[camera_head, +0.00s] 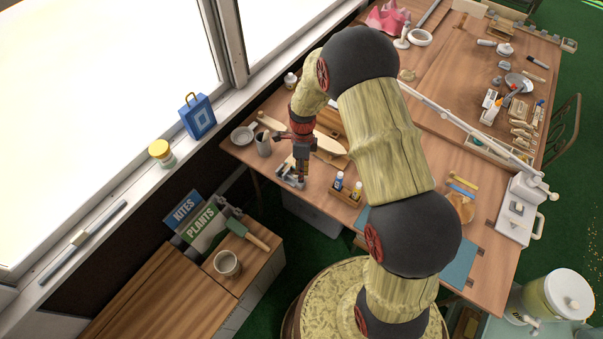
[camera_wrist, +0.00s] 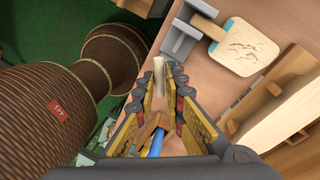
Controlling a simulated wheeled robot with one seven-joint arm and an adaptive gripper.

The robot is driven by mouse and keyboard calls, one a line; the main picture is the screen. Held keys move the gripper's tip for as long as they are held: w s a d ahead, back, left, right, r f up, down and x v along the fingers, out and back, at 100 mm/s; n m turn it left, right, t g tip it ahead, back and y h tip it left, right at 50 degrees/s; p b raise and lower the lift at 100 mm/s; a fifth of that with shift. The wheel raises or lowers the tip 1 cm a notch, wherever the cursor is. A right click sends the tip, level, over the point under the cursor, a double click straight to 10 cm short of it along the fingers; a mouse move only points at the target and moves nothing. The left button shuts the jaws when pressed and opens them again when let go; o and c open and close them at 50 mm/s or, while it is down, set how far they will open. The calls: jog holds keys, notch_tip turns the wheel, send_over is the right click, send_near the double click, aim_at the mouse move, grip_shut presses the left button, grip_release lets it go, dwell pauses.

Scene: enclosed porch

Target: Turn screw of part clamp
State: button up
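My gripper (camera_head: 302,172) is low over the left front edge of the wooden table, pointing down. A grey metal clamp (camera_head: 288,180) sits at that edge, just left of the fingertips. In the wrist view, the grey clamp body (camera_wrist: 180,42) lies just beyond the fingertips, at the top. My gripper's two padded fingers (camera_wrist: 158,92) are apart. A pale narrow piece (camera_wrist: 159,72) shows in the gap between the fingertips, with no clear contact on both sides. I cannot tell whether it is the clamp's screw. The screw itself is not clearly seen in the head view.
A small wooden tray with bottles (camera_head: 345,190) stands right of my gripper. A grey cup (camera_head: 263,143) and a white bowl (camera_head: 242,135) stand to its left. A lower cabinet (camera_head: 240,265) stands in front.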

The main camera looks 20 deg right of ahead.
jog(key=o, duration=0.4)
jog(key=r, duration=0.4)
jog(key=w+r, duration=0.1)
jog(key=r, duration=0.3)
jog(key=w+d+r, duration=0.1)
jog(key=r, duration=0.2)
jog(key=shift+r, duration=0.4)
